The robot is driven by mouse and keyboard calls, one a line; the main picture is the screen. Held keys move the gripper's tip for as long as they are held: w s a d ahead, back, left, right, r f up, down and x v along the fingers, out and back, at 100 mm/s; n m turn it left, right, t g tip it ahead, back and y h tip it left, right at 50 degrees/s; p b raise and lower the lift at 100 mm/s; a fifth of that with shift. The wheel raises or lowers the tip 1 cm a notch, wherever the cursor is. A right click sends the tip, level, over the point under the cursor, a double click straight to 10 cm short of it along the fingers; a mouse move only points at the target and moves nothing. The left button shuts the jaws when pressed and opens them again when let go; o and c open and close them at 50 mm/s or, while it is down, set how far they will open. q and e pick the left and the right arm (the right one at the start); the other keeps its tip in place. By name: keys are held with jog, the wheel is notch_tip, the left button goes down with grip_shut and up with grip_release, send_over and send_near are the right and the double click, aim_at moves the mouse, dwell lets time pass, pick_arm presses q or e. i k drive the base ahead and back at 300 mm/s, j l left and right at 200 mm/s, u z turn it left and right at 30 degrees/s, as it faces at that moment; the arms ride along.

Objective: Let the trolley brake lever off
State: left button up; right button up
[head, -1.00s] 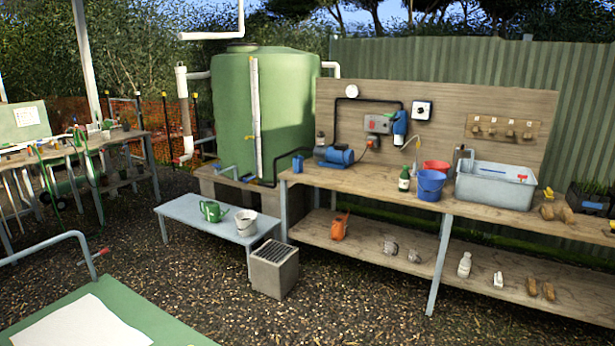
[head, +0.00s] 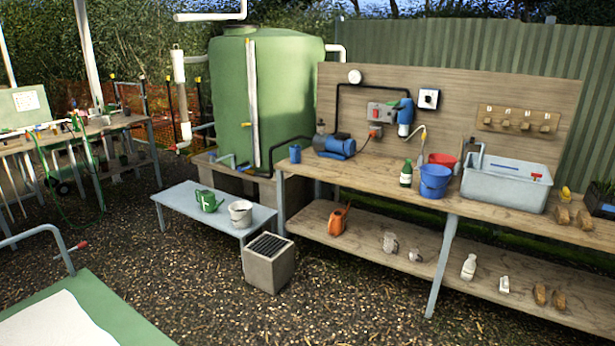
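A green flat deck (head: 125,322) with a bent grey tube handle (head: 45,229) is at the lower left, cut off by the frame; it looks like a trolley. A short lever with a red grip (head: 80,245) sticks out to the right from the handle's upright. It may be the brake lever; whether it is on or off cannot be told. A white sheet (head: 55,325) lies on the deck. The wheels are hidden. Neither of my grippers is in view.
A low grey bench (head: 172,195) with a green watering can (head: 208,201) and a pale bucket (head: 240,213) stands beyond the deck. A grey box with a slatted top (head: 268,264) is beside it. A long wooden workbench (head: 385,177) fills the right. Gravel (head: 200,285) between is clear.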

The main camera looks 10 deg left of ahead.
aim_at(79, 245)
jog(key=i+l+z, duration=0.15)
jog(key=i, duration=0.3)
jog(key=i+l+z, duration=0.15)
jog(key=i, duration=0.35)
jog(key=i+l+z, duration=0.15)
jog(key=i, duration=0.35)
jog(key=i+j+u, duration=0.1)
jog(key=i+u, duration=0.6)
jog(key=u, duration=0.15)
jog(key=i+l+u, duration=0.1)
jog(key=i+u, duration=0.3)
jog(key=i+l+u, duration=0.2)
jog(key=u, duration=0.2)
jog(key=i+j+u, duration=0.1)
jog(key=i+u, duration=0.15)
jog(key=u, duration=0.15)
jog(key=i+u, duration=0.25)
jog(key=u, duration=0.15)
jog(key=i+u, duration=0.25)
jog(key=u, duration=0.15)
jog(key=i+l+u, duration=0.15)
jog(key=u, duration=0.25)
jog(key=i+l+u, duration=0.25)
jog(key=u, duration=0.15)
